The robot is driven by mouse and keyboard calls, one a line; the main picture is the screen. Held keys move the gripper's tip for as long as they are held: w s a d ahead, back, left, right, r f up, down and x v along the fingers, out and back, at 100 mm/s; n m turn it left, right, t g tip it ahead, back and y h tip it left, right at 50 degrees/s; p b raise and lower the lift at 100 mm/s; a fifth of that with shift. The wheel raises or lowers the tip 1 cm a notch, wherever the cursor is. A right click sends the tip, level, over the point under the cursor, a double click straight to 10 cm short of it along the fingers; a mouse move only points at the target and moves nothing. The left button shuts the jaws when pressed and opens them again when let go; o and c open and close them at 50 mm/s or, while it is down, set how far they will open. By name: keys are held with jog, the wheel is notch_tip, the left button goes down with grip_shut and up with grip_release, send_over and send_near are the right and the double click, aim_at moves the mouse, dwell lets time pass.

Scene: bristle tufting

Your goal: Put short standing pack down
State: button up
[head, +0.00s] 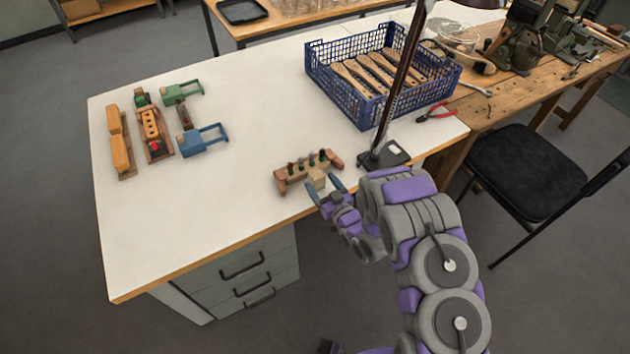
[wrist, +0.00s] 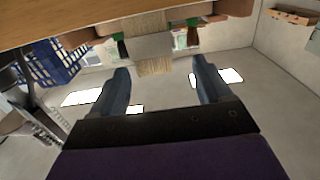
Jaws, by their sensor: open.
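A short tan bristle pack (head: 317,177) stands at the front of a small wooden rack near the table's front edge. In the wrist view, which is upside down, the pack (wrist: 150,46) shows a grey band and pale bristle ends. My open gripper (head: 323,187) is at the pack in the head view. In the wrist view its two fingers (wrist: 160,68) are spread to either side of the pack, with gaps between them and it. The pack's base is partly hidden. The wooden rack (head: 290,180) has several dark-green upright pieces.
A blue crate (head: 345,95) of wooden brush handles stands at the back right, with a lamp base (head: 385,154) in front. Wooden, green and blue fixtures (head: 203,139) lie at the left. The white tabletop (head: 225,215) between is clear. A black chair (head: 525,165) stands right.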

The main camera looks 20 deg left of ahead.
aim_at(320, 180)
jog(key=shift+w+a+f, duration=0.1)
jog(key=shift+w+a, duration=0.15)
jog(key=shift+w, duration=0.25)
jog(key=b+x, duration=0.1)
jog(key=x, duration=0.2)
jog(key=shift+w+d+f, duration=0.1)
jog(key=shift+w+d, duration=0.05)
jog(key=shift+w+a+f, duration=0.1)
jog(key=shift+a, duration=0.35)
jog(key=shift+d, duration=0.25)
jog(key=c, duration=0.7)
jog(key=shift+a, duration=0.1)
jog(key=c, duration=0.5)
jog(key=shift+o, duration=0.2)
